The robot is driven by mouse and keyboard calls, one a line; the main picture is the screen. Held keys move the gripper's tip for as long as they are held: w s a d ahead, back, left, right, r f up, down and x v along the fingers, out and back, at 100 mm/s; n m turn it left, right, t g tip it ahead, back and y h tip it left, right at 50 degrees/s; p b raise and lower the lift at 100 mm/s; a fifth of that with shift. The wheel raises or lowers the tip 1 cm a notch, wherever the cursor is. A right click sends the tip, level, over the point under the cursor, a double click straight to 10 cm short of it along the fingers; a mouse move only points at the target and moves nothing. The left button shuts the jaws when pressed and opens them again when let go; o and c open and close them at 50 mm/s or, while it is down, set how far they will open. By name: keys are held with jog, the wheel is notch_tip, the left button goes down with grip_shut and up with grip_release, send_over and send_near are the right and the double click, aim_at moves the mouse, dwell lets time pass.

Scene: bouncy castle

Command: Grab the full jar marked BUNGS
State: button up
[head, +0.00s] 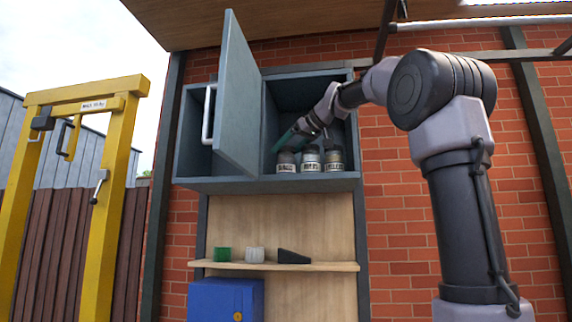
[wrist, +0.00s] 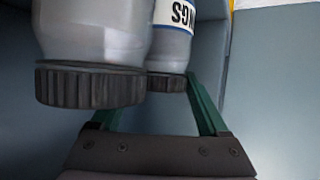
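Three jars with dark lids and pale labels stand in a row in the open cabinet. The left jar (head: 286,161) has a short label that looks like BUNGS. In the wrist view, which is upside down, a jar (wrist: 172,45) shows label letters ending in NGS. A nearer jar (wrist: 95,35) partly covers it and has no readable label. I cannot tell how full they are. My gripper (wrist: 150,105) has two green fingers set apart, with the BUNGS jar's lid beyond and between them. In the head view my gripper (head: 290,136) is just above the left jar.
The middle jar (head: 310,160) and right jar (head: 334,160) stand close beside it. The grey cabinet door (head: 238,100) is swung open on the left. A lower shelf (head: 275,266) holds small items above a blue box (head: 222,300).

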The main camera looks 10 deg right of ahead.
jog(key=c, duration=1)
jog(key=shift+r, duration=0.15)
